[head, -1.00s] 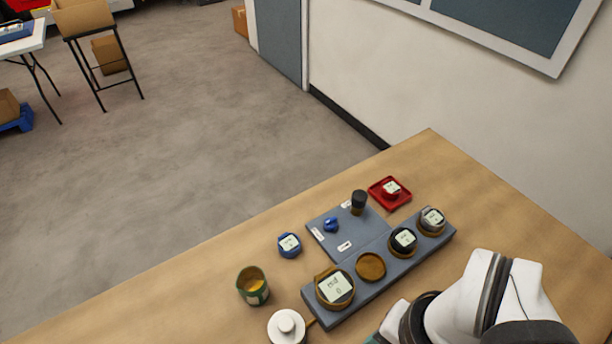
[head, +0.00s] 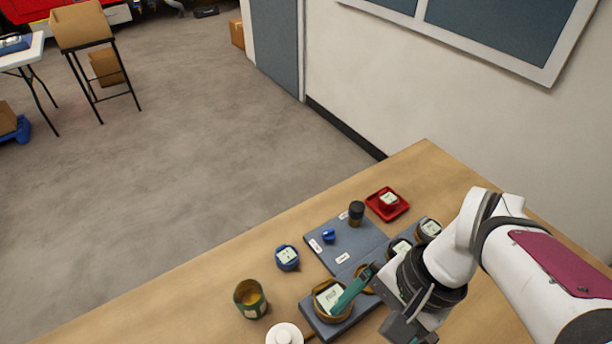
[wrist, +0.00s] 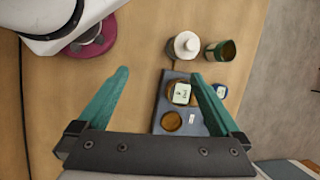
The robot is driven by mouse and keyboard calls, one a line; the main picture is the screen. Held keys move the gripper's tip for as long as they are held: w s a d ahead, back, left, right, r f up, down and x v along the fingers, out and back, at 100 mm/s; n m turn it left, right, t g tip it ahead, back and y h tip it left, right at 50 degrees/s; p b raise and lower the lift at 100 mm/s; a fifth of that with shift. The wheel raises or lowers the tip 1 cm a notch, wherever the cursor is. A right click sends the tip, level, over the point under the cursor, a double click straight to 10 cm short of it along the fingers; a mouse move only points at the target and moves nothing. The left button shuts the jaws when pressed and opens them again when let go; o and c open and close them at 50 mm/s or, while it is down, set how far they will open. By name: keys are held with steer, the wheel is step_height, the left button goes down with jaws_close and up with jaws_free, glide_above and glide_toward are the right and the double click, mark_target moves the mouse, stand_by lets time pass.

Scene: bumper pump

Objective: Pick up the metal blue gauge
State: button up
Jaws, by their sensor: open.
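The blue gauge (head: 287,257) has a white face and sits on the wooden table, left of the grey board. It also shows in the wrist view (wrist: 220,91), partly hidden behind my right-hand finger. My gripper (wrist: 160,75) is open and empty, its teal fingers spread wide. In the head view one teal finger crosses in front of a large brass gauge (head: 329,299), to the right of the blue gauge and apart from it. The other finger is not clear there.
A grey tray (head: 326,325) holds several gauges. A grey board (head: 345,259) carries a small blue part (head: 328,236) and a black-capped cylinder (head: 356,213). A red tray (head: 401,211) holds a red gauge. A green cup (head: 250,299) and white lidded object (head: 284,335) stand left.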

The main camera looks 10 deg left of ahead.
steer(key=w+a+f+m+g+y, duration=0.15)
steer(key=w+f+m+y, duration=0.25)
steer(key=w, duration=0.7)
steer(key=m+t+y, duration=0.2)
steer(key=m+y, duration=0.3)
steer(key=m, duration=0.1)
glide_toward(289, 255)
steer(key=shift+t, duration=0.25)
steer(key=x, duration=0.9)
steer(key=shift+s, duration=0.15)
steer(key=c, duration=1.5)
